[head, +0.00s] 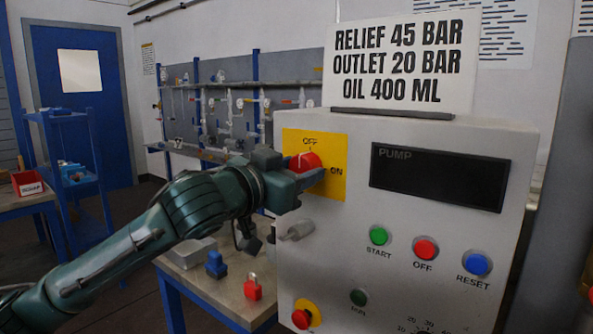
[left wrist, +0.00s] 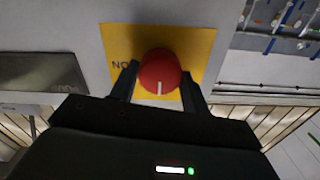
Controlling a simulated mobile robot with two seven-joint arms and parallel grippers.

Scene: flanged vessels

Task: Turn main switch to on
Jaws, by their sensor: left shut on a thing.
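The main switch is a red round knob (head: 304,161) on a yellow plate (head: 332,181) at the upper left of the grey control panel. The plate reads OFF above the knob and ON to its right. My left gripper (head: 303,169) comes in from the left and is shut on the knob. In the left wrist view, which is upside down, the two fingers (left wrist: 160,88) stand on either side of the knob (left wrist: 159,70). The knob's white mark points towards the OFF side. The OFF word is hidden in the wrist view. My right gripper is not in view.
The panel carries a dark PUMP display (head: 438,177) and START (head: 378,236), OFF (head: 425,249) and RESET (head: 477,264) buttons. A grey handle-like part (head: 295,230) sticks out below the switch. A red padlock (head: 253,288) and a blue block (head: 216,264) are on the bench.

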